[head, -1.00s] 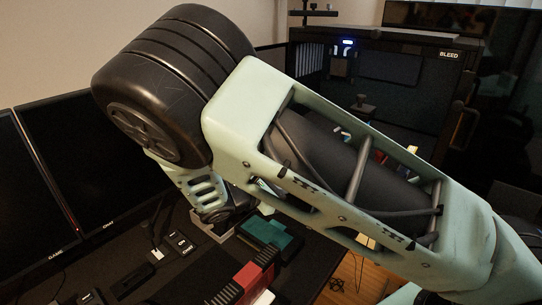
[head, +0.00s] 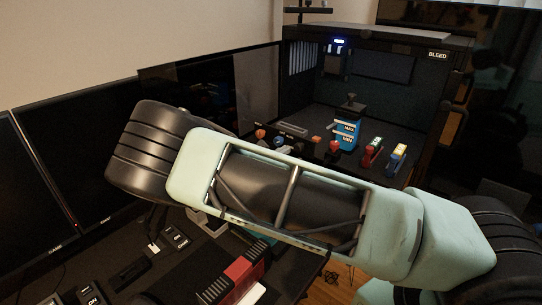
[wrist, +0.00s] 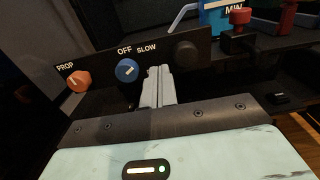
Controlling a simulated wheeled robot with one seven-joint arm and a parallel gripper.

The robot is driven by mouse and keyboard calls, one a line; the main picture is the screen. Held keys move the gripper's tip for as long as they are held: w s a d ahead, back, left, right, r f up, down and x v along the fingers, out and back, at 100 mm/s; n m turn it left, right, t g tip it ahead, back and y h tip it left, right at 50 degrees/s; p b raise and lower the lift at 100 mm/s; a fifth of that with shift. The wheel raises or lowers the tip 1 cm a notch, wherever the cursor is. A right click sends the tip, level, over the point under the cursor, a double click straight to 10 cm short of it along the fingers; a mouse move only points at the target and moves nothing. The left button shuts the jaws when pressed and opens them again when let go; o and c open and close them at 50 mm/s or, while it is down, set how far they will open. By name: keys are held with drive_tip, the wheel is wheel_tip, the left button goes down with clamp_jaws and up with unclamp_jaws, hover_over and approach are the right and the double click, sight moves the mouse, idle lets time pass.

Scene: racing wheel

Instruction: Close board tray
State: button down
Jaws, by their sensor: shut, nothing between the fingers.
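My gripper (wrist: 157,88) is shut and empty in the wrist view, its grey fingers together in front of a dark control panel (wrist: 103,66). The panel carries an orange knob (wrist: 79,81) marked PROP, a blue knob (wrist: 127,70) marked OFF and SLOW, and a black round knob (wrist: 186,54). The fingertips overlap the panel just right of the blue knob; I cannot tell whether they touch it. In the head view my arm hides the gripper. I cannot clearly make out the board tray; the panel may be part of it.
A black cabinet (head: 437,40) marked BLEED stands at the back right. Monitors (head: 75,155) are at left. A red block (head: 240,276) lies on the desk in front.

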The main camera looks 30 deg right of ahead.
sight(321, 130)
drive_tip(key=shift+x, duration=1.3)
drive_tip(key=b+x, duration=0.2)
drive_tip(key=x, duration=1.9)
drive_tip(key=shift+d+f+b, duration=0.2)
drive_tip(key=shift+b, duration=0.15)
drive_tip(key=shift+w+d+r, duration=0.1)
drive_tip(key=shift+w+d, duration=0.05)
drive_tip(key=shift+d, duration=0.3)
drive_tip(key=shift+d+r, duration=0.1)
drive_tip(key=shift+r, duration=0.15)
